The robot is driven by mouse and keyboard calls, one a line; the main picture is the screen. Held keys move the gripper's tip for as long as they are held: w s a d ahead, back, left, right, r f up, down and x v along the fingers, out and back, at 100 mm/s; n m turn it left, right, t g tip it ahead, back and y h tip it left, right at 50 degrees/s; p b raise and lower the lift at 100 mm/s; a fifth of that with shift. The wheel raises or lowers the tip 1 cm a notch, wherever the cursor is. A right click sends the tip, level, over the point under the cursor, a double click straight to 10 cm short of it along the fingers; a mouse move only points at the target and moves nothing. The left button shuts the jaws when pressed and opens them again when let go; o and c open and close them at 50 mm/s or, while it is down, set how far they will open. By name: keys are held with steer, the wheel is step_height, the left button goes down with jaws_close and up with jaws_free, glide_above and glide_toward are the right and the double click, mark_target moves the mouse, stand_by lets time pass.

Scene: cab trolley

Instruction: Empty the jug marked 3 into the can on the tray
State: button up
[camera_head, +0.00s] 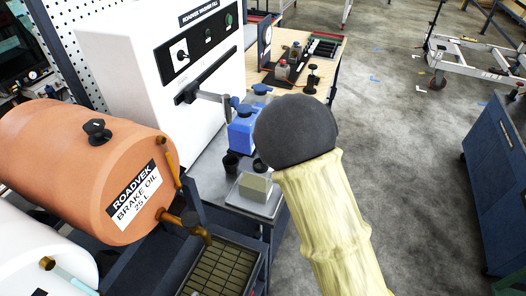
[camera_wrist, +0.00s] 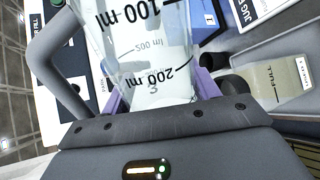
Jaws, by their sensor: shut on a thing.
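My gripper (camera_wrist: 157,92) is shut on a clear jug (camera_wrist: 148,45) with a grey handle, its purple fingers on both sides of it. A 3 shows among the jug's millilitre marks. I cannot tell how much liquid is in it. The can (camera_head: 255,187), a pale grey-green box, stands on the grey tray (camera_head: 237,201) in the head view. In the wrist view the can (camera_wrist: 278,86) carries a FULL line and is to the right of the jug, apart from it. My arm hides the gripper and jug in the head view.
A dark cup (camera_head: 231,163) stands behind the can, with blue containers (camera_head: 243,132) beyond it. The orange brake oil drum (camera_head: 90,165) with its brass tap is to the left. A drain grate (camera_head: 222,268) lies in front. The white washer-fill cabinet (camera_head: 130,75) rises behind.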

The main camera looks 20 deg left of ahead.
steer(key=s+d+f+m+t+h, duration=0.1)
steer(key=d+f+m+h, duration=0.1)
steer(key=d+f, duration=0.4)
steer(key=s+d+f+m+t+h, duration=0.1)
steer(key=d+f, duration=0.6)
steer(key=d, duration=0.9)
steer(key=s+d+f+m+t+h, duration=0.1)
steer(key=s+d+f+m+h, duration=0.2)
steer(key=d, duration=0.9)
step_height(320, 180, down, 3)
steer(key=m+h, duration=0.2)
steer(key=h, duration=0.1)
steer(key=shift+f, duration=0.2)
steer(key=shift+w+d, duration=0.1)
steer(key=shift+d, duration=0.05)
